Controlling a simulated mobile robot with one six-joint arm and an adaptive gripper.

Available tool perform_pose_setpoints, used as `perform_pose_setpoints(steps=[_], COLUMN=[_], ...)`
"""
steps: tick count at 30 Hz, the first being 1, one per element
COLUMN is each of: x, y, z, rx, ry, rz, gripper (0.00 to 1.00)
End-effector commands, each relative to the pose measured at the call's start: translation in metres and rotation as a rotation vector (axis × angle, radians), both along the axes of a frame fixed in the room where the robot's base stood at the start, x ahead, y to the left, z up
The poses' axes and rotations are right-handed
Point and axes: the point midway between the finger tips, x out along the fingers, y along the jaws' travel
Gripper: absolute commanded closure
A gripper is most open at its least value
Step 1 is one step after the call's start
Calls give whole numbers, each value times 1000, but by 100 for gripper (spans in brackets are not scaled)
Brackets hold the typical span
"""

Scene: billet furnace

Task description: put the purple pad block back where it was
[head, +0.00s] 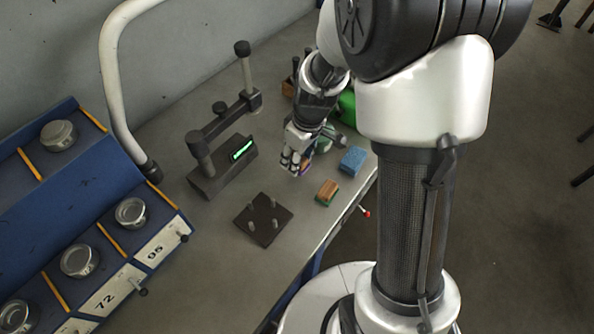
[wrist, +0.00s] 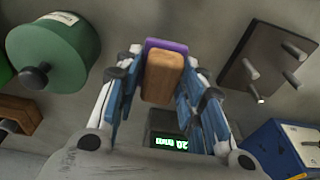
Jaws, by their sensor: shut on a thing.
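The purple pad block has a wooden body (wrist: 162,76) with a purple pad (wrist: 166,45) on its far side. It sits between the blue-lined fingers of my gripper (wrist: 161,72) in the wrist view. In the head view my gripper (head: 296,168) points down over the bench, and only a small purple bit of the block (head: 306,168) shows beside the fingers. The rest is hidden by the fingers. I cannot tell how far the block is above the bench.
A green-and-orange block (head: 327,191) and a blue block (head: 353,160) lie right of my gripper. A dark pegged plate (head: 256,230) lies nearer. A gauge stand with a lit green display (head: 241,150) is left. A blue bin rack (head: 75,205) fills the far left.

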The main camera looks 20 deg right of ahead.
Motion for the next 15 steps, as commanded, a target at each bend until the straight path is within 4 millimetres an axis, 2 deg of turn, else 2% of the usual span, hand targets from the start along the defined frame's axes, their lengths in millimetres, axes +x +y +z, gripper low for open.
perform_pose_setpoints(steps=[5,11,15], x=[0,0,0], y=[0,0,0], z=[-13,-44,-47], rx=[0,0,0], ry=[1,1,-1], rz=[0,0,-1], gripper=[86,86,86])
